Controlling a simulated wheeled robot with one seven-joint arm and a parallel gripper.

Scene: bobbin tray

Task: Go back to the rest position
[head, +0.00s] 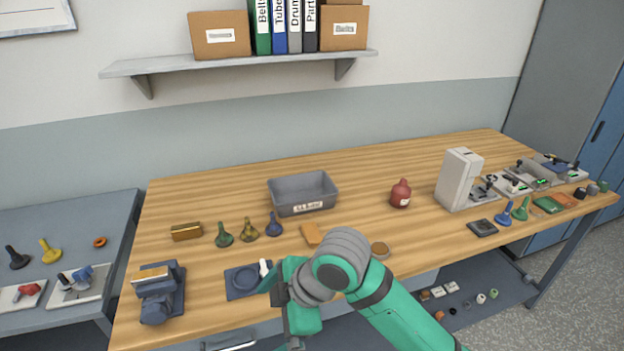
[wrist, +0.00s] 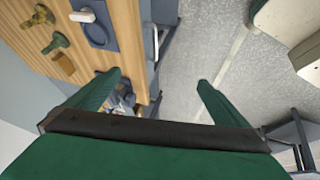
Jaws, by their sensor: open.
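My gripper (head: 300,322) is low at the front edge of the wooden workbench (head: 340,192), just right of the dark blue tray. In the wrist view its two green fingers are spread apart with nothing between them (wrist: 158,82); grey floor shows beyond. The dark blue tray (head: 233,291) with a round recess lies on the bench, with a small white piece (head: 264,268) at its right side. My arm covers part of the bench front.
A grey bin (head: 303,205), several dark spools (head: 249,230), a brass block (head: 186,231) and a blue device (head: 158,293) stand on the bench. A red bottle (head: 400,193) and a white machine (head: 458,180) are farther right. A shelf (head: 240,62) hangs above.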

